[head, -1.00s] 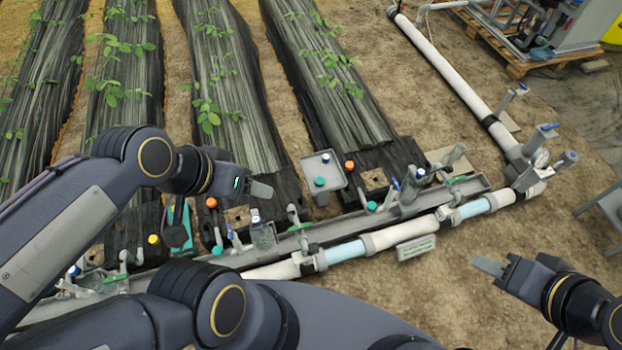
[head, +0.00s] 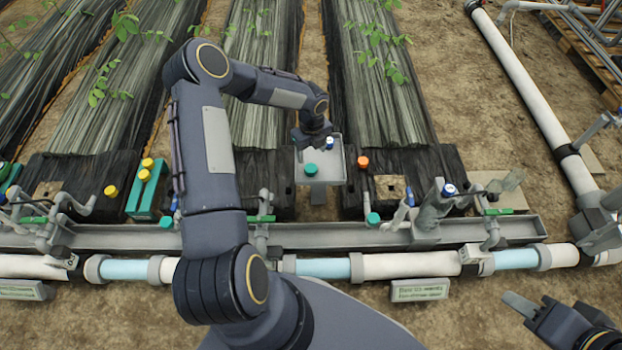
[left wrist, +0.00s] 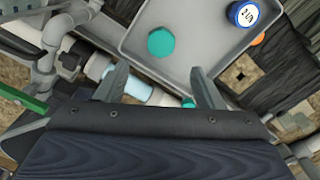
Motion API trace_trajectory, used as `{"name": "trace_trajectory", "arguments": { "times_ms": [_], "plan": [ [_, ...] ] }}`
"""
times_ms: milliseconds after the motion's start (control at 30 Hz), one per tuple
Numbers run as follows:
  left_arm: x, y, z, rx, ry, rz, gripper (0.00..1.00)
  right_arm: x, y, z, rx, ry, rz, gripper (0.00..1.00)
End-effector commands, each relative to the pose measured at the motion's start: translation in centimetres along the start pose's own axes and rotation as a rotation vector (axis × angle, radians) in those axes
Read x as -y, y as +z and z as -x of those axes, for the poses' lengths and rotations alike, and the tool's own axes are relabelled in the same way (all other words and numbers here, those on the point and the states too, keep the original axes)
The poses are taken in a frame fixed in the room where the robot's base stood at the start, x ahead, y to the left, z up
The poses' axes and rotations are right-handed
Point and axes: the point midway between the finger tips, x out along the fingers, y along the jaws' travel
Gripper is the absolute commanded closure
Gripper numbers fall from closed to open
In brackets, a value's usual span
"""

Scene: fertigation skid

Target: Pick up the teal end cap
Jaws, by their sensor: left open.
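A teal end cap (head: 311,169) lies on a small grey tray (head: 338,178) in the head view. In the left wrist view the teal cap (left wrist: 161,42) lies on the bare tray floor, ahead of and between my fingers. My left gripper (head: 315,140) is over the far part of the tray; in the wrist view its fingers (left wrist: 161,82) are spread and empty, apart from the cap.
A grey trough (head: 330,236) with valves and a white pipe (head: 410,265) run across in front of the tray. An orange cap (head: 363,162) is right of the tray. Another teal cap (head: 373,218) is at the trough. A teal block with yellow caps (head: 146,192) stands left.

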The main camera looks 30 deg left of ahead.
Motion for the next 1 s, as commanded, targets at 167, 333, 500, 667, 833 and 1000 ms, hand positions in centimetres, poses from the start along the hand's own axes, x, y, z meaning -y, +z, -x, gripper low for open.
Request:
{"name": "trace_trajectory", "arguments": {
  "times_ms": [167, 333, 500, 667, 833, 1000],
  "plan": [
    [0.1, -0.1, -2.8, -0.006, 0.002, -0.026, 0.38, -0.4, 0.4, -0.9, 0.0, 0.0, 0.0, 0.64],
    [0.1, -0.2, -4.2, -0.005, 0.001, -0.024, 0.38, -0.6, 0.7, -1.4, 0.0, 0.0, 0.0, 0.64],
    [0.1, -0.6, -6.6, -0.006, 0.002, -0.024, 0.38, -1.2, 1.3, -2.6, 0.0, 0.0, 0.0, 0.64],
    [0.1, -0.6, -8.6, -0.006, 0.002, -0.021, 0.38, -1.5, 1.7, -3.4, 0.0, 0.0, 0.0, 0.64],
    [0.1, -0.6, -8.6, -0.005, 0.001, -0.022, 0.38, -1.5, 1.6, -3.2, 0.0, 0.0, 0.0, 0.64],
    [0.1, -0.6, -8.6, -0.005, 0.001, -0.022, 0.5, -1.5, 1.6, -3.2, 0.0, 0.0, 0.0, 0.64]
  ]
}}
